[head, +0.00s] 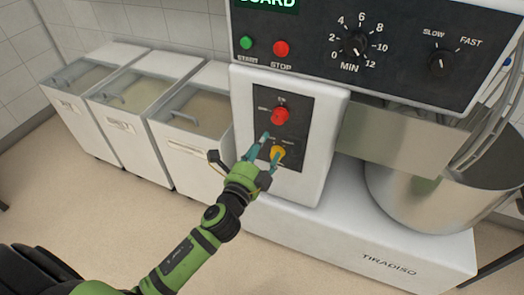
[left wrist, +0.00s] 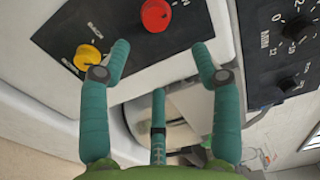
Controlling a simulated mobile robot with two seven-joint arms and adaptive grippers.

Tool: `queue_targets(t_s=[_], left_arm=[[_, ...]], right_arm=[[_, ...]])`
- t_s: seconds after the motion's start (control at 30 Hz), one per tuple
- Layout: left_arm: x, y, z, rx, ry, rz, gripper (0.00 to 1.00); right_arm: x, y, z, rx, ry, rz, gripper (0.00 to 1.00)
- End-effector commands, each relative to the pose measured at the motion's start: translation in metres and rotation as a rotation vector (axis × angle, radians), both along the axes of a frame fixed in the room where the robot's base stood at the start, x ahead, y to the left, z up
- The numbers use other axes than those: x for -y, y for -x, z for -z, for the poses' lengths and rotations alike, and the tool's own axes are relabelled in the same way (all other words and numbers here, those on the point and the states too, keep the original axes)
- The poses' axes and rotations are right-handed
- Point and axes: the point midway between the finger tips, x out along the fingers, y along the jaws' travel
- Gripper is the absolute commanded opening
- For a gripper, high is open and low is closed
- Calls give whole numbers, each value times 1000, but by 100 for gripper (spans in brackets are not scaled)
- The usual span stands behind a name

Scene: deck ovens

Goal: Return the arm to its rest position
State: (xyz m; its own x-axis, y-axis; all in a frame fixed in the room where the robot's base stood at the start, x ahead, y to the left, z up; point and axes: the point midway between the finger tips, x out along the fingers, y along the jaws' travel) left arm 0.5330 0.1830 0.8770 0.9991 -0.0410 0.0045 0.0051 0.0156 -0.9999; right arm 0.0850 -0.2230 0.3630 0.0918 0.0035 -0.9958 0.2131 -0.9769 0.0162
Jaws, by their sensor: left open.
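My left arm (head: 190,258) reaches in from the bottom of the head view. Its green gripper (head: 266,152) is open in front of the mixer's lower black switch panel (head: 297,112). The teal fingers are beside the yellow knob (head: 277,153) and below the red knob (head: 281,115). In the left wrist view the fingers of the gripper (left wrist: 162,70) are spread with nothing between them. There the yellow knob (left wrist: 88,57) is just left of one finger and the red knob (left wrist: 156,15) is beyond the fingertips. Whether a finger touches the yellow knob I cannot tell. My right gripper is not in view.
The mixer's upper control panel (head: 352,50) juts out above. Its steel bowl (head: 420,200) and white base (head: 350,238) stand to the right. Several white bins with clear lids (head: 194,108) stand to the left. The floor (head: 90,215) in front is clear.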

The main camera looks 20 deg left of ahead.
Motion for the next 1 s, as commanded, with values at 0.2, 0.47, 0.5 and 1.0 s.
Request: queue_targets(t_s=[0.2,0.47,0.5,1.0], left_arm=[[0,7,-1,1,-1,0,63],[0,7,-1,1,0,0,63],[0,7,-1,1,0,0,63],[-20,43,197,-444,310,-100,63]], right_arm=[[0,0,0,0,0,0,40],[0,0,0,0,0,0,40],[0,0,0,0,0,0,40],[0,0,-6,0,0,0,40]])
